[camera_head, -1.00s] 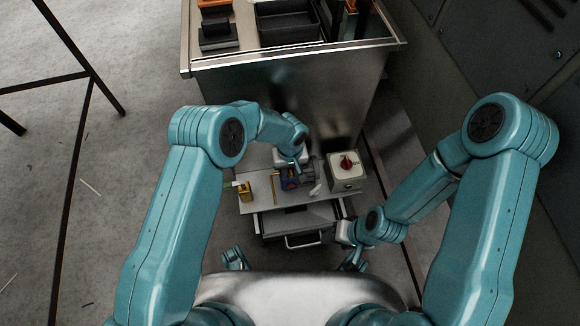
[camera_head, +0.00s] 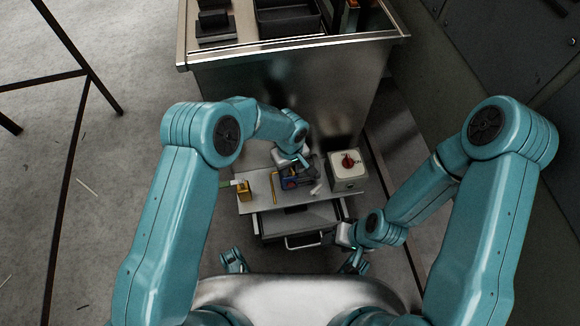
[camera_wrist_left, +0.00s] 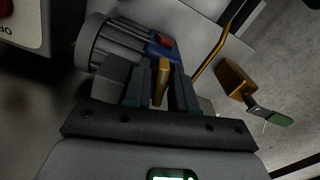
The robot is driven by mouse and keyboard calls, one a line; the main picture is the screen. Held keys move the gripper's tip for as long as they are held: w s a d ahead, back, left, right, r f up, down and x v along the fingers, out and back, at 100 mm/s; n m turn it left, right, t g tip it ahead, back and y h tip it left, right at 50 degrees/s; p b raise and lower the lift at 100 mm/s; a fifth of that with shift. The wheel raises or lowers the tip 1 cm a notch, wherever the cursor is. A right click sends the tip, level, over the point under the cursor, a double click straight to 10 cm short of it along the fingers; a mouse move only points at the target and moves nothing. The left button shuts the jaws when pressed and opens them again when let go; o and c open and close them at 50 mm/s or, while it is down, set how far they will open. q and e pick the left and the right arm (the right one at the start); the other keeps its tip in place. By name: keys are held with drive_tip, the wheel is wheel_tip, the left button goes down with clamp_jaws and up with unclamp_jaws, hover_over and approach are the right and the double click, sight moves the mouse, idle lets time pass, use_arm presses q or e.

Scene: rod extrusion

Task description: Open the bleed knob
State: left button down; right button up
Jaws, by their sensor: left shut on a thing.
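My left gripper (camera_head: 296,172) reaches down over the low bench in the head view. In the left wrist view its dark fingers (camera_wrist_left: 153,88) are shut on a small yellow-orange piece (camera_wrist_left: 161,79), which I take for the bleed knob. It sits beside a grey cylindrical device (camera_wrist_left: 115,43) with a blue part and a red patch (camera_wrist_left: 164,41). In the head view the arm partly hides this blue device (camera_head: 290,183). My right gripper (camera_head: 343,236) is low at the right of the bench, near the drawer; its fingers are too small to read.
A white box with a red rotary knob (camera_head: 347,161) stands right of the device. A yellow block (camera_head: 243,191) and a yellow bent rod (camera_head: 274,187) lie to its left. The bench's drawer (camera_head: 300,219) stands out in front. A large metal cabinet (camera_head: 290,95) rises behind.

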use_arm(q)
drive_tip(key=shift+n, duration=0.4)
drive_tip(key=shift+f+n+b, duration=0.15)
drive_tip(key=shift+n+b, duration=0.35)
drive_tip(key=shift+b, duration=0.25)
drive_tip(key=shift+n, duration=0.4)
